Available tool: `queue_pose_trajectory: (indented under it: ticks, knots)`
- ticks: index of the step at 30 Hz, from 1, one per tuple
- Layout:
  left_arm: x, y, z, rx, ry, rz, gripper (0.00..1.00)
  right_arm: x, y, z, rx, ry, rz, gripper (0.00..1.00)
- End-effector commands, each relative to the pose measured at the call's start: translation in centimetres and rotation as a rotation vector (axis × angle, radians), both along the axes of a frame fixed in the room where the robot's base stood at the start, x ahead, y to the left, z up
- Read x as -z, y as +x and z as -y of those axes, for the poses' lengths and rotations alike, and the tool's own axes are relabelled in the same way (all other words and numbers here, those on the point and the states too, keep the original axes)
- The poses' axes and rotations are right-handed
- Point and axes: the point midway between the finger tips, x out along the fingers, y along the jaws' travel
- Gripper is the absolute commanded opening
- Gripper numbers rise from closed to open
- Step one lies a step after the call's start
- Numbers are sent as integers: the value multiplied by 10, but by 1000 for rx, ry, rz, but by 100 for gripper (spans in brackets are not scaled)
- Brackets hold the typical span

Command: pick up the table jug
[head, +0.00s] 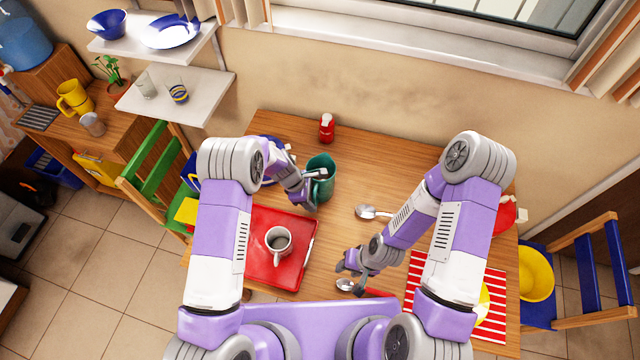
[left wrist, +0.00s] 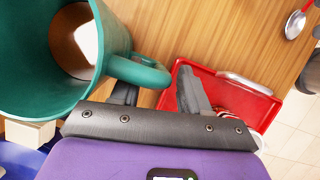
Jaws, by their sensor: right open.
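The table jug (head: 322,180) is dark teal and stands on the wooden table near its middle. In the left wrist view the jug (left wrist: 35,85) fills the left side, with its open mouth visible and its handle (left wrist: 145,73) pointing right. My left gripper (head: 309,189) is beside the jug. Its fingers (left wrist: 158,88) are apart, close to the handle and partly hidden by it; contact cannot be told. My right gripper (head: 354,264) is open and empty, low over the table near the front, apart from the jug.
A red tray (head: 300,218) with a grey mug (head: 278,240) lies in front of the jug. A red bottle (head: 327,128) stands behind it. A spoon (head: 372,212) lies to its right, and a striped red mat (head: 495,310) lies at front right. Bare table is clear behind and right.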

Motion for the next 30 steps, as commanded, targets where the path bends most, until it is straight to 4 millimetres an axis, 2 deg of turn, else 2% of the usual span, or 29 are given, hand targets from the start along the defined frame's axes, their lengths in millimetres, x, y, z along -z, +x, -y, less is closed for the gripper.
queue_pose_trajectory:
  ticks: [1,6,9,30]
  knots:
    - [0,0,0,0,0,0,37,0,0,0,0,0,0,43]
    - [0,0,0,0,0,0,11,0,0,0,0,0,0,43]
    - [0,0,0,0,0,0,0,0,0,0,0,0,0,43]
    - [-1,0,0,1,0,0,0,0,0,0,0,0,0,43]
